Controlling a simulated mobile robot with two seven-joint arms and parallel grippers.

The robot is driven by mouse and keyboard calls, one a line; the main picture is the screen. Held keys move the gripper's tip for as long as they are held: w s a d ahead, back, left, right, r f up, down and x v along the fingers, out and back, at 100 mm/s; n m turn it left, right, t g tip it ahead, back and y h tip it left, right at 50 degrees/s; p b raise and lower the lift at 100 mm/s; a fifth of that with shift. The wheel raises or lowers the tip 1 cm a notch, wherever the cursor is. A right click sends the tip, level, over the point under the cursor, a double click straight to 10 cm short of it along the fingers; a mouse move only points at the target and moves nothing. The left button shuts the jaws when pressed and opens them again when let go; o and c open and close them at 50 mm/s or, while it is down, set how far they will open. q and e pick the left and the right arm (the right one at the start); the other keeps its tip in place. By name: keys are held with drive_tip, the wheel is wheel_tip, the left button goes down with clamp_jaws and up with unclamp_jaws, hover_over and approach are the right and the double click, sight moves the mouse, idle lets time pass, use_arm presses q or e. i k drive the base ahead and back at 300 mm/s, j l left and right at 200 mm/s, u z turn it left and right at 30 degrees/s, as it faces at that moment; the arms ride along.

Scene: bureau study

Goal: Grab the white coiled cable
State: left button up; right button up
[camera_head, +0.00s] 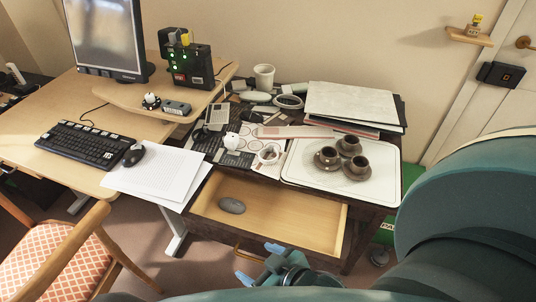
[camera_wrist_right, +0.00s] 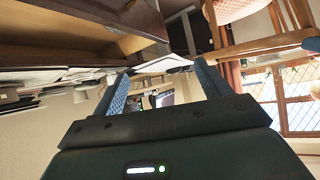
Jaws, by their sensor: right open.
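A small round whitish loop (camera_head: 270,153) lies on the cluttered desk between the keypad and the white tray. It looks like the white coiled cable, but it is too small to be sure. My right gripper (camera_head: 259,264) is at the bottom of the head view, in front of the open drawer, well short of the loop. Its blue fingers are spread and empty. In the right wrist view my right gripper (camera_wrist_right: 161,76) also shows nothing between its fingers. I cannot make out the cable there. My left gripper is not in view.
The open drawer (camera_head: 285,222) juts out below the desk with a grey oval object (camera_head: 231,205) inside. Brown cups (camera_head: 356,166) stand on the white tray (camera_head: 383,181). Papers (camera_head: 158,172) overhang the desk at left. A chair (camera_head: 62,255) stands at lower left.

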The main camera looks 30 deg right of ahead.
sight(271, 149)
drive_tip(key=k+l+z, duration=0.25)
drive_tip(key=l, duration=0.75)
drive_tip(key=l+z, duration=0.3)
drive_tip(key=l, duration=0.7)
drive_tip(key=i+l+z, duration=0.1)
drive_tip(key=i+l, duration=0.15)
drive_tip(key=l, duration=0.15)
drive_tip(key=i+l+z, duration=0.1)
drive_tip(key=i+l, duration=0.2)
drive_tip(key=l, duration=0.1)
